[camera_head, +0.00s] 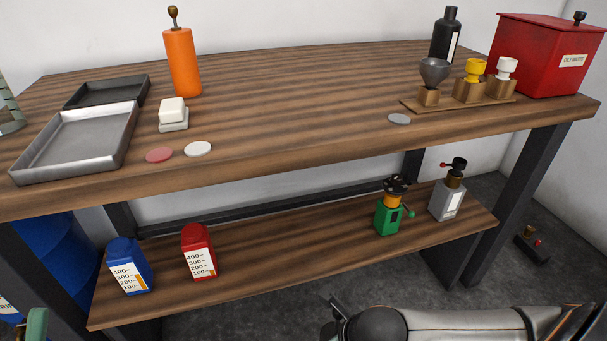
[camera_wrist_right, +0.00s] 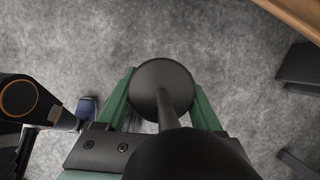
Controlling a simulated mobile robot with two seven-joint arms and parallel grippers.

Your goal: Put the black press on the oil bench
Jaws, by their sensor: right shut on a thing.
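In the right wrist view, a black press (camera_wrist_right: 150,78) with a round flat disc and a stem sits between the green fingers of my right gripper (camera_wrist_right: 160,90), which is shut on it. It is held over the grey floor. In the head view my right arm comes in at the bottom right, and its fingers and the press are not seen. The wooden oil bench (camera_head: 290,105) fills the head view, with a lower shelf (camera_head: 300,245). A green piece at the bottom left edge looks like a finger of my left gripper (camera_head: 36,325); its opening is cut off.
Metal trays (camera_head: 80,145), an orange bottle (camera_head: 182,62) and a white block (camera_head: 172,112) stand on the bench's left. A cup rack (camera_head: 420,106), black bottle (camera_head: 445,35) and red bin (camera_head: 545,50) stand on its right. The middle top is clear. Jugs and grinders stand on the shelf.

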